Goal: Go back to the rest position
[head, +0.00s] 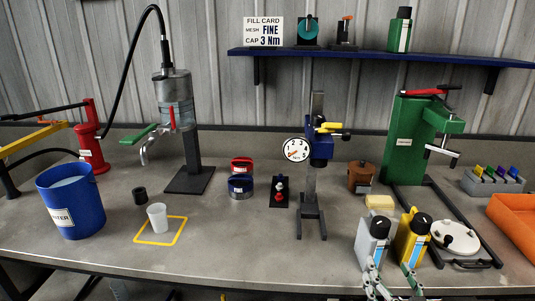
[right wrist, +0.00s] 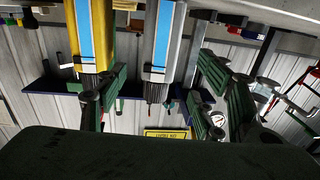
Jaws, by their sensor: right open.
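My right gripper (head: 390,272) is at the bottom right of the head view, in front of the grey container (head: 371,243) and the yellow container (head: 411,238). Its fingers are apart and it holds nothing. In the right wrist view, which is upside down, the green finger pads stand spread, one overlapping the yellow container (right wrist: 88,35) and the other beside the grey container (right wrist: 163,40). Both containers stand upright on the bench and have a blue stripe. Whether a finger touches either one I cannot tell. My left gripper is not in view.
The grey bench (head: 260,245) has free room at front centre. A blue bucket (head: 72,203) and a white cup (head: 158,219) stand left. A gauge stand (head: 309,190) is left of the containers; a green press (head: 408,150), a round white lid (head: 455,237) and an orange bin (head: 515,218) are right.

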